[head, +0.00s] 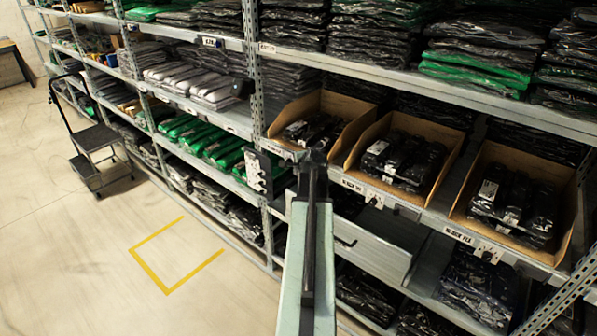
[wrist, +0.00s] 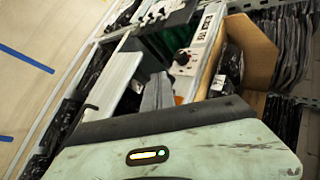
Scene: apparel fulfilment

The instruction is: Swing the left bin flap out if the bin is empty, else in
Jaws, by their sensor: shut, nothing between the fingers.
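The left bin (head: 345,103) is an open cardboard bin on the middle shelf. Dark bagged garments (head: 312,131) lie in it, so it is not empty. A pale plate with dark marks (head: 258,172) stands out from the shelf edge to the left of this bin, beside the upright; it looks like its flap swung out, but the hinge is hidden. A similar plate shows at the top of the wrist view (wrist: 160,10). My gripper (head: 312,160) is shut and empty, in front of the left bin's lower front edge, and hides part of it.
A middle bin (head: 440,133) and a right bin (head: 545,170) hold dark bagged garments. Small knobbed plates (head: 375,198) sit on the shelf edge below them. A grey drawer (head: 375,255) juts out underneath. A black cart (head: 100,137) stands far left; the floor nearby is clear.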

